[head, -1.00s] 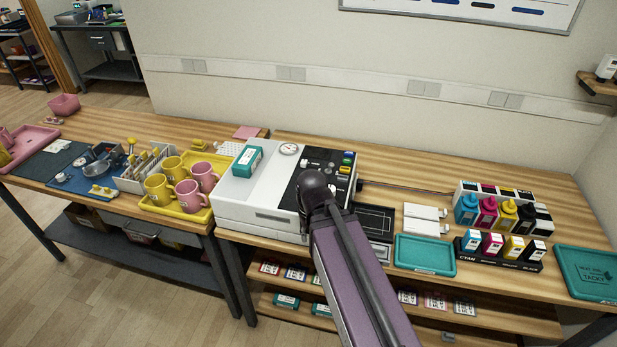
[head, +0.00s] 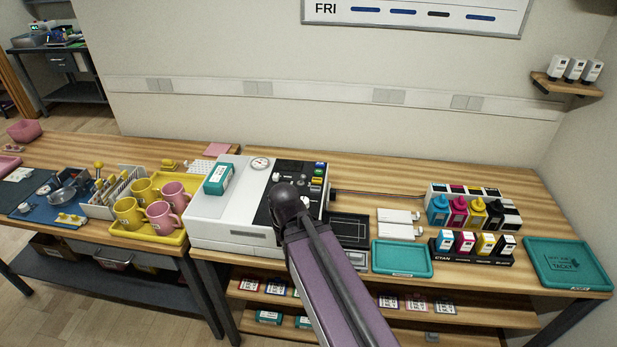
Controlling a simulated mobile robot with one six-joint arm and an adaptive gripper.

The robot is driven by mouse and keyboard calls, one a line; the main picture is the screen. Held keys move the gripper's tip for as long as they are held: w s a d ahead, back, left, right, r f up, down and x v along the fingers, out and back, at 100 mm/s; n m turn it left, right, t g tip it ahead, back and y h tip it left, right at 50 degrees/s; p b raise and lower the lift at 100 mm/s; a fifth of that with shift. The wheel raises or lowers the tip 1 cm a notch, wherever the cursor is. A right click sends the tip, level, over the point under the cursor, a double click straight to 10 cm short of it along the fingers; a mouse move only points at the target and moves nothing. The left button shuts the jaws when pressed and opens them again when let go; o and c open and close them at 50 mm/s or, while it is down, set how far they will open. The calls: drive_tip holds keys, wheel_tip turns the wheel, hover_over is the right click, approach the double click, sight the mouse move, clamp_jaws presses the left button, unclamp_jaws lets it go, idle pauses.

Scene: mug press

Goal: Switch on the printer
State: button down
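The printer (head: 232,225) is a white box with a black control panel (head: 299,172) on its right part, standing on the wooden bench. The panel carries several small buttons, among them a green one and a blue one near its back right. A round white dial (head: 261,163) sits at the back of the printer, and a teal box (head: 219,178) lies on its lid. My purple arm reaches up from the bottom, and its dark end joint covers the front of the panel. My gripper's fingers are hidden behind it.
Left of the printer, a yellow tray (head: 147,236) holds yellow and pink mugs. To the right are a teal tray (head: 402,259), white cartridges, ink bottles (head: 458,212) in a rack, and another teal tray (head: 567,264). A cable runs along the bench behind. The bench's back right is clear.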

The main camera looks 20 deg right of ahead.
wheel_tip(320, 180, up, 15)
drive_tip(key=p, duration=1.4)
drive_tip(key=shift+f, duration=0.15)
drive_tip(key=shift+d, duration=0.1)
